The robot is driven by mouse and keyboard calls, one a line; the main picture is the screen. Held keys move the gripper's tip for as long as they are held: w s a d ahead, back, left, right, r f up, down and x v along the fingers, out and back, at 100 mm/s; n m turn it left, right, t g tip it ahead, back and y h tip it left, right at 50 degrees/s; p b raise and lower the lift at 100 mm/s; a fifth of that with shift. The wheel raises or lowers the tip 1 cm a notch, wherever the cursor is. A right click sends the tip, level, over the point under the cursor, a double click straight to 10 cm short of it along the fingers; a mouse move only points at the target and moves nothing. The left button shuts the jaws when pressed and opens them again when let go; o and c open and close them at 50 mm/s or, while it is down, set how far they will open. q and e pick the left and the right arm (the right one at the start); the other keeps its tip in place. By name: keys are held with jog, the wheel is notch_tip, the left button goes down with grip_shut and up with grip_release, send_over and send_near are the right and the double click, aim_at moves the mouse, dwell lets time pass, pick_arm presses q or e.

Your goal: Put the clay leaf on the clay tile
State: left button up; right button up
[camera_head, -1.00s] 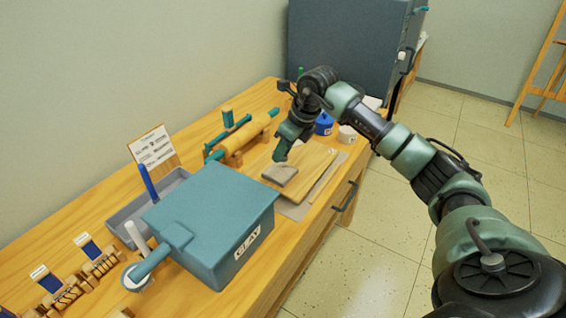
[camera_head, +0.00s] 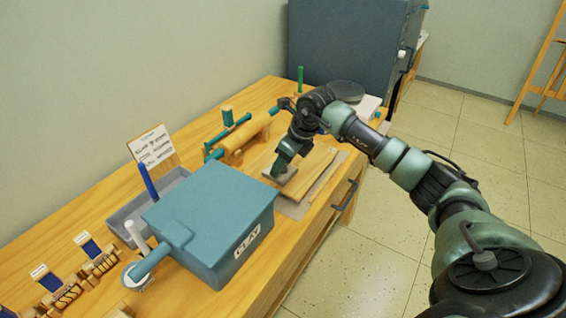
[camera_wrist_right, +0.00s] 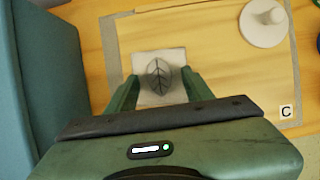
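The clay leaf (camera_wrist_right: 158,75), dark grey with carved veins, lies over the pale square clay tile (camera_wrist_right: 178,58) in the right wrist view. The tile also shows at the wooden board's near end in the head view (camera_head: 289,173). My right gripper (camera_wrist_right: 160,86) is open, one finger on each side of the leaf with a gap to it. In the head view the right gripper (camera_head: 278,169) is low over the tile, and the leaf is hidden there. My left gripper is in neither view.
The blue-grey CLAY box (camera_head: 205,215) stands close left of the tile. A wooden board (camera_head: 312,172) lies under the tile. A pale round knobbed object (camera_wrist_right: 262,28) is at the board's far right in the wrist view.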

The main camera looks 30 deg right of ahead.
jog(key=shift+r, duration=0.25)
jog(key=v, duration=1.2)
jog(key=shift+b, duration=0.3)
